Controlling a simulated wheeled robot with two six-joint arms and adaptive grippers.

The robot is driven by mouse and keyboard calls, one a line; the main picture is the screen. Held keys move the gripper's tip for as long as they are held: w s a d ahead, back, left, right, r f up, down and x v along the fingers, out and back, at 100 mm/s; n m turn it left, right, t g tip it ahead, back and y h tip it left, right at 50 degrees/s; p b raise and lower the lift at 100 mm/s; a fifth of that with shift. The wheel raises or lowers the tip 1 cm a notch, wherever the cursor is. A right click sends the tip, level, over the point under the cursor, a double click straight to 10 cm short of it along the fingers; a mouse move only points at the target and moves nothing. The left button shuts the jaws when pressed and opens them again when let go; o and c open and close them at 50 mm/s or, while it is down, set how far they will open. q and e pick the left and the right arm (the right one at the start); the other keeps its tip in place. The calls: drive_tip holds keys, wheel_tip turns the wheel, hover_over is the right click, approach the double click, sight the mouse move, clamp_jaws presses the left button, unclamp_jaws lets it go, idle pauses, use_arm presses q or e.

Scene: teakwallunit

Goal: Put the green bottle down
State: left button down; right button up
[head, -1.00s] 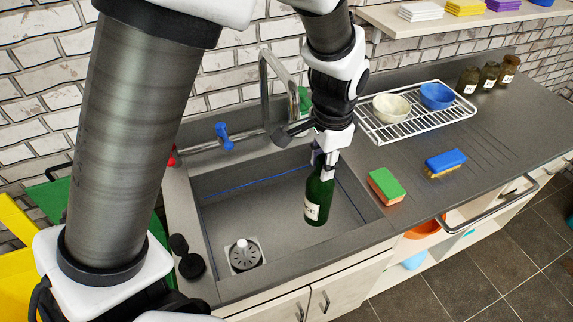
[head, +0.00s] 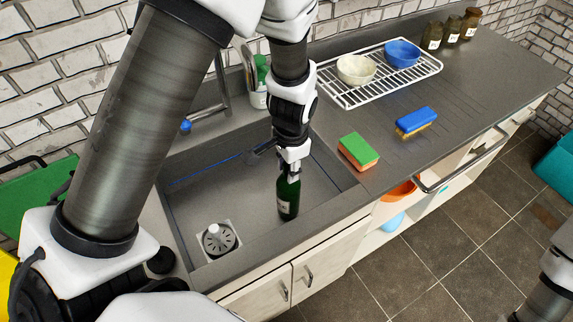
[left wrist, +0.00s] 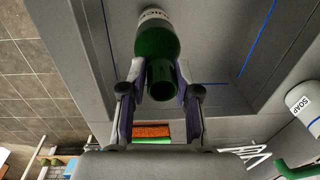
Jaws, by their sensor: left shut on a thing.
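The green bottle (head: 288,197) with a white label is upright at the right side of the sink basin (head: 240,195). My left gripper (head: 290,173) comes down from above and is shut on the bottle's neck. In the left wrist view, the two fingers (left wrist: 160,84) flank the neck and the green bottle (left wrist: 155,42) points away, its label at the far end. I cannot tell whether the bottle's base touches the basin floor. My right gripper is not in view.
The drain (head: 217,240) is left of the bottle. A green-orange sponge (head: 358,151) and a blue brush (head: 416,121) lie on the counter to the right. A wire rack (head: 350,95) with two bowls stands behind. A soap bottle (head: 259,95) is behind the sink.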

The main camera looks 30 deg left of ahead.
use_arm(q)
drive_tip(key=shift+f, duration=0.45)
drive_tip(key=c, duration=0.8)
unclamp_jaws()
drive_tip(key=shift+f, duration=0.15)
drive_tip(key=shift+c, duration=0.2)
wheel_tip(320, 180, up, 12)
drive_tip(key=b, duration=0.1)
drive_tip(key=shift+s+d, duration=0.25)
drive_tip(key=shift+d, duration=0.15)
drive_tip(key=shift+r, duration=0.2)
